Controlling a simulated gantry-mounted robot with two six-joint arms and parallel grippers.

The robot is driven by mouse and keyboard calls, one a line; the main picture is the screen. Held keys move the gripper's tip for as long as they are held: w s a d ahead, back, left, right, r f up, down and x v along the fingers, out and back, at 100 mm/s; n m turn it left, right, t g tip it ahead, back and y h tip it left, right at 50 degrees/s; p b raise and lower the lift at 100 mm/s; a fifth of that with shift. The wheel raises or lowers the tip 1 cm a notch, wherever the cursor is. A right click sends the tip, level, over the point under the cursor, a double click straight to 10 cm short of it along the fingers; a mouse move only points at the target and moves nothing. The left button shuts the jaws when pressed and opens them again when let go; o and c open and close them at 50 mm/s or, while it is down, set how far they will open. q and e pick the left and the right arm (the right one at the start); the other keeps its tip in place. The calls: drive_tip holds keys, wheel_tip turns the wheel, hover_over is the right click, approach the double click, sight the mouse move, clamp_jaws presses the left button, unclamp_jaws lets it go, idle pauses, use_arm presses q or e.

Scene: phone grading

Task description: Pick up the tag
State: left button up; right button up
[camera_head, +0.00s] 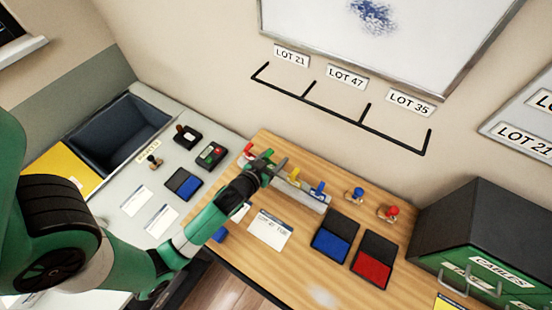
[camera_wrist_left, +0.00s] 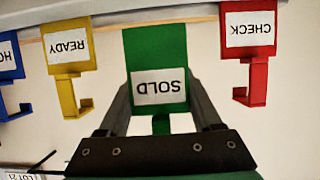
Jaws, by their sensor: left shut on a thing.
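A green tag with a white label reading SOLD (camera_wrist_left: 155,50) is between the fingers of my left gripper (camera_wrist_left: 160,100) in the left wrist view. The fingers are shut on it. Its top edge overlaps the grey rail (camera_head: 312,204), and I cannot tell whether it still touches the rail. In the head view my left gripper (camera_head: 271,168) is at the rail on the wooden table, largely hiding the green tag. Beside it are the red CHECK tag (camera_wrist_left: 257,75) and the yellow READY tag (camera_wrist_left: 70,85). A blue tag (camera_wrist_left: 12,60) is further along. My right gripper is not in view.
Blue (camera_head: 332,242) and red (camera_head: 371,267) ink pads lie right of the rail, near blue (camera_head: 355,194) and red (camera_head: 389,212) stamps. A printed card (camera_head: 270,230) lies in front. A green cabinet (camera_head: 485,250) stands at the right, and a dark bin (camera_head: 118,133) at the left.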

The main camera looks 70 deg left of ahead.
sight(266, 160)
use_arm(q)
drive_tip(key=s+r, duration=0.1)
drive_tip(key=s+d+r+p, duration=0.1)
drive_tip(key=r, duration=0.1)
drive_tip(key=s+d+r, duration=0.1)
drive_tip(key=r, duration=0.1)
drive_tip(key=shift+s+d, duration=0.2)
drive_tip(key=shift+d, duration=0.05)
drive_tip(key=v, duration=0.9)
drive_tip(key=shift+s, duration=0.25)
